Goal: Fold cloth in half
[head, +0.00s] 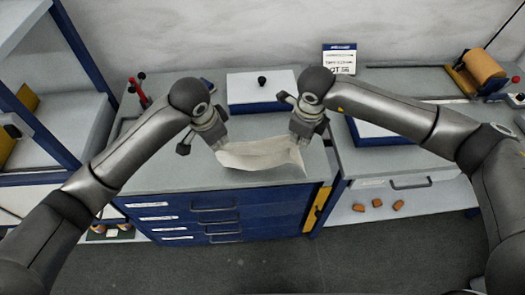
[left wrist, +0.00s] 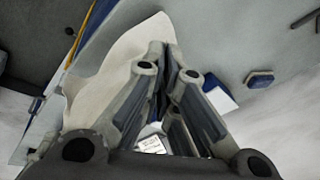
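The cream cloth (head: 262,157) is at the front of the grey top of the blue drawer cabinet, spanning between my two grippers, with a crease across it. My left gripper (head: 218,146) is at its upper left corner, and my right gripper (head: 298,138) is at its upper right corner. In the left wrist view, the fingers of my left gripper (left wrist: 168,52) come together at the tips against the cloth (left wrist: 108,72). Both grippers appear shut on the cloth. The fingertips of my right gripper are small and partly hidden by its body.
Red-handled tools (head: 139,90) stand at the back left. A sign (head: 340,58) is at the back right. Blue drawers (head: 200,215) are below the front edge. A copper-coloured roll (head: 484,67) is far right.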

